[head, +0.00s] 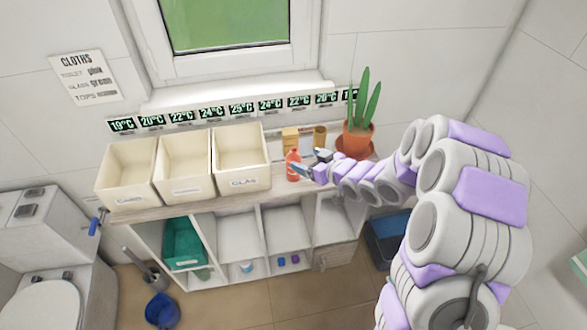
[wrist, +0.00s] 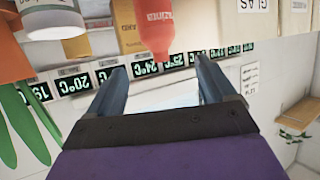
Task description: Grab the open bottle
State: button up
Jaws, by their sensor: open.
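A red bottle (head: 293,166) stands upright on the cart's top, right of the cream bins. It also shows upside down in the wrist view (wrist: 153,22), with its narrow top toward my fingers. I cannot tell whether it has a cap. My gripper (head: 311,162) is open and empty, close by the red bottle on its right in the head view. In the wrist view the open fingers (wrist: 160,68) point toward the bottle's top, with the bottle not clasped. A white bottle (wrist: 48,12) with a pale cap shows at the wrist view's upper left.
Cream bins (head: 240,153) stand left on the cart top (head: 190,206). A yellow-brown box (head: 290,138), a gold container (head: 320,136) and a potted cactus (head: 357,140) stand behind or right of my gripper. A wall with temperature labels (head: 211,113) lies behind.

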aim_at(296, 156)
jog(key=x, duration=0.3)
jog(key=shift+r, duration=0.1)
jog(key=b+x, duration=0.2)
jog(key=x, duration=0.2)
jog(key=shift+w+a+f, duration=0.15)
jog(key=shift+f, duration=0.15)
jog(key=shift+w+a, duration=0.25)
jog(key=c, duration=1.3)
jog(key=shift+r, duration=0.1)
